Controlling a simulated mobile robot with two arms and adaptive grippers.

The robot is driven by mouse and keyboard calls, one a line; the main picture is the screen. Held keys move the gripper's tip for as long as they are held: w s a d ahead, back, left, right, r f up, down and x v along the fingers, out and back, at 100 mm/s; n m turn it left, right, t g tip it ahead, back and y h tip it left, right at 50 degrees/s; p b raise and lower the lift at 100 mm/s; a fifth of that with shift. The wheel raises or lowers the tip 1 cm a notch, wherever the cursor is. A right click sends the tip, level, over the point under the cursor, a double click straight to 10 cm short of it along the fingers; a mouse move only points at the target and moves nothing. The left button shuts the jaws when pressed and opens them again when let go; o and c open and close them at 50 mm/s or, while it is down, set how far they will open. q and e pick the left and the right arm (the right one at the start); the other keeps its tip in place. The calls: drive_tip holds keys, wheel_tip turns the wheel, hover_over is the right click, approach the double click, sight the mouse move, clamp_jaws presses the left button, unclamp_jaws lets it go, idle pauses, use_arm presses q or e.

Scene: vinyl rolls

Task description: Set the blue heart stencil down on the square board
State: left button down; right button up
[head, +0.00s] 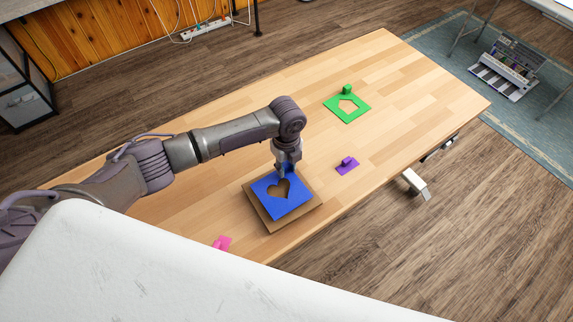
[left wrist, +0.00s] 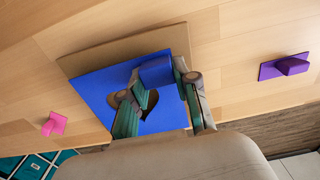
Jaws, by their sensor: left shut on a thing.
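The blue heart stencil (head: 290,203) is a flat blue square with a heart-shaped hole and a raised block handle. It is over the brown square board (head: 271,222), whose edges show around it; I cannot tell whether it touches the board. My left gripper (head: 285,170) is shut on the stencil's handle at its far edge. In the left wrist view the stencil (left wrist: 100,92) overlaps the board (left wrist: 180,40), and the left gripper (left wrist: 160,95) has its fingers on either side of the blue handle. My right gripper is not in view.
A green stencil (head: 360,108) with a pentagon-like hole lies farther back on the wooden table (head: 420,85). A purple piece (head: 347,165) lies right of the board, and a pink piece (head: 222,243) lies to its front left. The table's right end is clear.

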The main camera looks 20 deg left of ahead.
use_arm(q)
drive_tip(key=shift+f, duration=0.15)
drive_tip(key=shift+f+b, duration=0.3)
drive_tip(key=shift+f, duration=0.2)
drive_tip(key=shift+f, duration=0.15)
idle(0.5)
unclamp_jaws()
idle(0.5)
idle(0.5)
drive_tip(key=shift+r+p, duration=4.55)
